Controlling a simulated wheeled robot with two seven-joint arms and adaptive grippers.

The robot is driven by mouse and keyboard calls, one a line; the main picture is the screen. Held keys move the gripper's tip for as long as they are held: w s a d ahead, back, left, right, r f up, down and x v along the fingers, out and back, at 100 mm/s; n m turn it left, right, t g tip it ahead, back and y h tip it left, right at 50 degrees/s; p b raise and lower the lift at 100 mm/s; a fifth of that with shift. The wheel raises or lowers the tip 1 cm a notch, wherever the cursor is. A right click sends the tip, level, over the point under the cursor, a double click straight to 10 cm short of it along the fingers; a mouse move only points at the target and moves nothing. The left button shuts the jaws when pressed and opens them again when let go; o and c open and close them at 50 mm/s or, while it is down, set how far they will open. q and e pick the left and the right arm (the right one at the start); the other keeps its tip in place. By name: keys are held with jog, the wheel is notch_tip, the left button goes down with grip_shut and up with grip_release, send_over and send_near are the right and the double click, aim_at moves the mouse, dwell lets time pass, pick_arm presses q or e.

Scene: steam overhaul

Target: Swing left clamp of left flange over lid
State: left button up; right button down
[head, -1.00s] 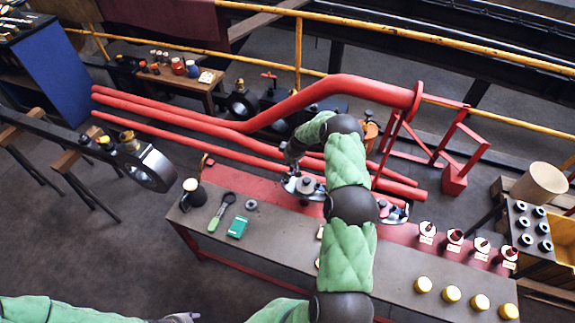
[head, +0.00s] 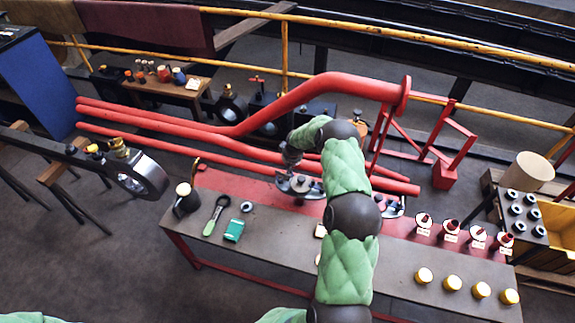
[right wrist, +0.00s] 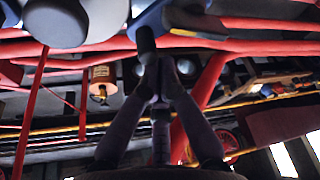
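The left flange (head: 313,188) is a grey metal fitting on the red strip at the bench's back edge, partly covered by my right arm. My right gripper (head: 291,158) is above its left side, small and dark in the head view. In the right wrist view the fingers of the right gripper (right wrist: 156,68) converge at the lower end of a dark peg-like handle (right wrist: 146,42) with a blue part behind it, apparently the left clamp. They look closed on it. The lid and the clamp's exact angle cannot be made out. My left gripper is out of view.
The right flange (head: 393,207) is just right of my arm. Red pipes (head: 190,120) run behind the bench (head: 270,237).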

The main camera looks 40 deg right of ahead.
jog(key=shift+s+f+m, duration=0.1)
jog(key=shift+s+m, duration=0.05)
jog(key=shift+m, duration=0.15)
jog(key=shift+s+a+b, duration=0.1)
jog(key=shift+s+b, duration=0.5)
jog(key=shift+s, duration=0.05)
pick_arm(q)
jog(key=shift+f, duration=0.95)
pick_arm(e)
jog(key=shift+s+a, duration=0.15)
jog(key=shift+s, duration=0.15)
pick_arm(q)
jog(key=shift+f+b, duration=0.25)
jog(key=shift+b, duration=0.25)
pick_arm(e)
jog(key=shift+s+a, duration=0.15)
jog(key=shift+s, duration=0.1)
dwell(0.6)
jog(key=shift+w, duration=0.1)
dwell(1.4)
